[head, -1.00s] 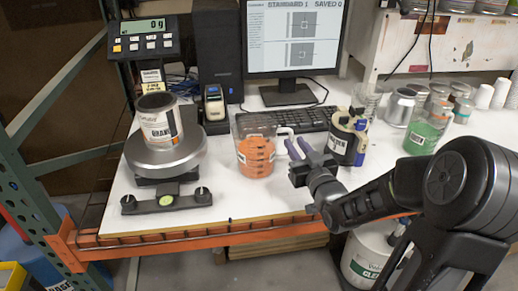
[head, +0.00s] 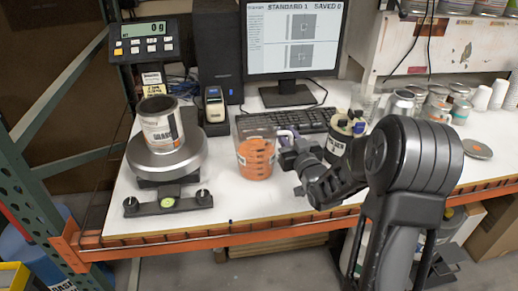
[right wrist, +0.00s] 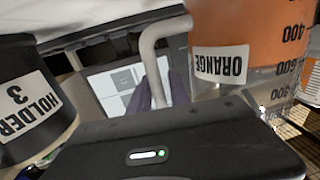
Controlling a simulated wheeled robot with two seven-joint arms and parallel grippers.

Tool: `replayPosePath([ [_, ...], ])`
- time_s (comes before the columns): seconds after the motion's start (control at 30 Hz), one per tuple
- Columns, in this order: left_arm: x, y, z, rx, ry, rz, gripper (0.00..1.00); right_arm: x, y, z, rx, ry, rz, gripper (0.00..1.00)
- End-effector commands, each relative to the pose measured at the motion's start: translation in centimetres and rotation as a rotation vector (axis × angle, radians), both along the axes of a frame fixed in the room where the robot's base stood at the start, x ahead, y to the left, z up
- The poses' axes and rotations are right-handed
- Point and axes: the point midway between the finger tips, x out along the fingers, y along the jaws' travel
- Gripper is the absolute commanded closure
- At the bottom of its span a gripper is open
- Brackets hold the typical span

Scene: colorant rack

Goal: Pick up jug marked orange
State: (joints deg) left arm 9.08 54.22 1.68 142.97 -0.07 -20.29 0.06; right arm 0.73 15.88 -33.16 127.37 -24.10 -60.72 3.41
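The jug marked orange (head: 257,158) is a clear jug with orange contents, standing upright on the white table. In the right wrist view its label ORANGE (right wrist: 221,65) reads upside down, and its pale handle (right wrist: 149,50) runs down between my purple fingers. My right gripper (head: 289,136) is at the handle side of the jug. One finger shows on each side of the handle in the right wrist view (right wrist: 157,90). I cannot tell whether they press on it. My left gripper is not in view.
A dark holder (head: 338,137), labelled HOLDER 3 (right wrist: 22,105) in the wrist view, stands close beside my gripper. Behind are a keyboard (head: 300,120) and monitor (head: 294,45). A scale (head: 166,160) with a can (head: 160,124) stands left. The table is clear in front of the jug.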

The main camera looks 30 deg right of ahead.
Motion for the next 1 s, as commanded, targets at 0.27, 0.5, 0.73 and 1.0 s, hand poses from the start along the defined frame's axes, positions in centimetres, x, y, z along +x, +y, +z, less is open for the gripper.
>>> replayPosePath([
  [0.27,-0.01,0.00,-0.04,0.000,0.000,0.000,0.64,0.01,0.00,-0.04,0.000,0.000,0.000,0.77],
  [0.5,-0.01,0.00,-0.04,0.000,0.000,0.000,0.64,0.00,0.00,-0.02,0.000,0.000,0.000,0.77],
  [0.73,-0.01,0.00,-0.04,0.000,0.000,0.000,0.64,-0.01,-0.01,-0.02,0.000,0.000,0.000,0.91],
  [1.0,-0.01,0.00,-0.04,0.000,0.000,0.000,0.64,-0.01,0.00,-0.01,0.000,0.000,0.000,1.00],
])
